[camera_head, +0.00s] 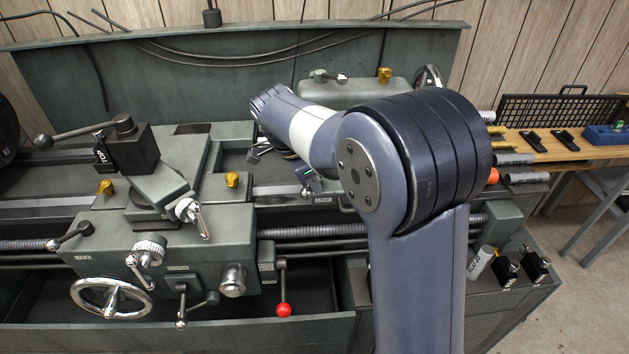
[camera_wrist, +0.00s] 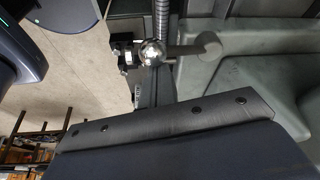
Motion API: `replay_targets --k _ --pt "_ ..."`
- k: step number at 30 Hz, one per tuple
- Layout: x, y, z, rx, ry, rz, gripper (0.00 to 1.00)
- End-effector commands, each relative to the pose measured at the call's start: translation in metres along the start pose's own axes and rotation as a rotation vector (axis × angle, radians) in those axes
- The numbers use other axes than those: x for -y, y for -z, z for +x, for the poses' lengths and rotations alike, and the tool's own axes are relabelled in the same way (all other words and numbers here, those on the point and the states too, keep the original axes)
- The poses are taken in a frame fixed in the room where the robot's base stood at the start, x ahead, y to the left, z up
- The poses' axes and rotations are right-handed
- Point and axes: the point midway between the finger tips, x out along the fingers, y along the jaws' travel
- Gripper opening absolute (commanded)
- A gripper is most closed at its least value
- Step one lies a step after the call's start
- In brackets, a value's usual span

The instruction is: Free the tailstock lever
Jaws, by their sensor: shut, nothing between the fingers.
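The tailstock (camera_head: 350,95) is a grey-green rounded casting at the back right of the lathe bed. Its lever (camera_head: 325,76) stands on top, with a bright metal end. In the wrist view a lever with a shiny ball (camera_wrist: 152,52) and a grey round hub lies beside a grey-green casting (camera_wrist: 235,95); it looks like the same lever. My gripper (camera_head: 306,178) is partly hidden by my arm in the head view, low over the bed in front of the tailstock. The fingertips are not clear in either view.
The carriage with its tool post (camera_head: 125,150) stands left of my arm. A yellow fitting (camera_head: 385,75) sits on the tailstock, another (camera_head: 232,180) on the carriage. A red-knobbed lever (camera_head: 283,309) hangs at the front. A wooden bench (camera_head: 560,152) stands at the right.

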Motion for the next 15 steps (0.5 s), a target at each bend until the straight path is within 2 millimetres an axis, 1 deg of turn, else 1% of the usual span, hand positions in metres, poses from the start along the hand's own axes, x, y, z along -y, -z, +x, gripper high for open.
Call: replay_targets --k 7,10,13,15 --pt "0.0 0.0 0.0 0.0 0.0 0.0 0.0" --pt "0.0 0.004 0.001 0.0 0.0 0.0 0.0" --pt "-0.001 0.016 0.002 0.0 0.001 0.001 0.0" --pt "-0.001 0.029 0.004 0.0 0.002 0.001 0.0"
